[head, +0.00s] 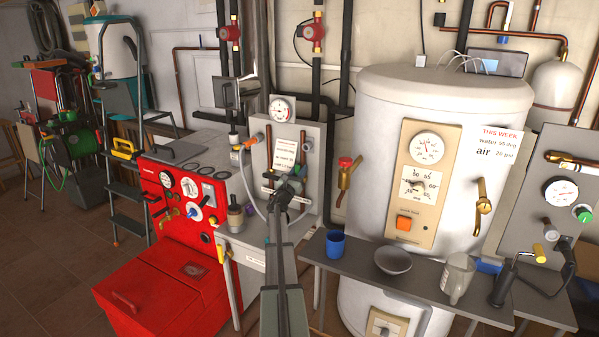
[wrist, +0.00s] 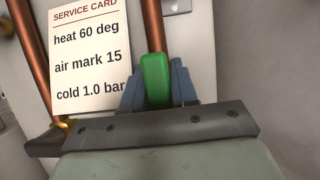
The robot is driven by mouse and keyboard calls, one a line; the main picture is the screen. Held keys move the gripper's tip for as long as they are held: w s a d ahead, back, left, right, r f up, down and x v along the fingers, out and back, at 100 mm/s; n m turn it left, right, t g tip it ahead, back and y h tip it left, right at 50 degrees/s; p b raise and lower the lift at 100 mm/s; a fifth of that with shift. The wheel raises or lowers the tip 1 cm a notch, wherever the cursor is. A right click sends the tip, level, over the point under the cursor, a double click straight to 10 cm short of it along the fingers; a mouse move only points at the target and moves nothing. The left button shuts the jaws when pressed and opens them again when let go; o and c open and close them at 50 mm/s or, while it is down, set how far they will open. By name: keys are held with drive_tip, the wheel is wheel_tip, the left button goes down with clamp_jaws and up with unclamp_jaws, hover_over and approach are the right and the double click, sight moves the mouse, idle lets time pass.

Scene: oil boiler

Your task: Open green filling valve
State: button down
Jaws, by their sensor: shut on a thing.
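The green filling valve's handle (wrist: 157,78) shows in the wrist view, in line with a copper pipe (wrist: 151,25) above it. My gripper (wrist: 158,88) has its blue-grey fingers on both sides of the handle and is shut on it. The fingers hide part of the handle's sides, and its lower end is hidden behind the dark gripper bar. In the head view my gripper (head: 292,188) is at the grey panel (head: 315,150) beside the red boiler, below the service card (head: 286,152). My arm and gripper hide most of the valve there.
A pressure gauge (head: 281,109) sits atop the panel. The red boiler (head: 180,205) stands to the left, with a grey hose (head: 252,190) between. The white tank (head: 380,130) is to the right, behind a shelf (head: 345,258) holding a blue cup (head: 335,243), bowl and jug.

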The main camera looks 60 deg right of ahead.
drive_tip(key=shift+f, duration=0.1)
drive_tip(key=c, duration=1)
unclamp_jaws()
drive_tip(key=shift+o, duration=0.2)
drive_tip(key=v, duration=1.4)
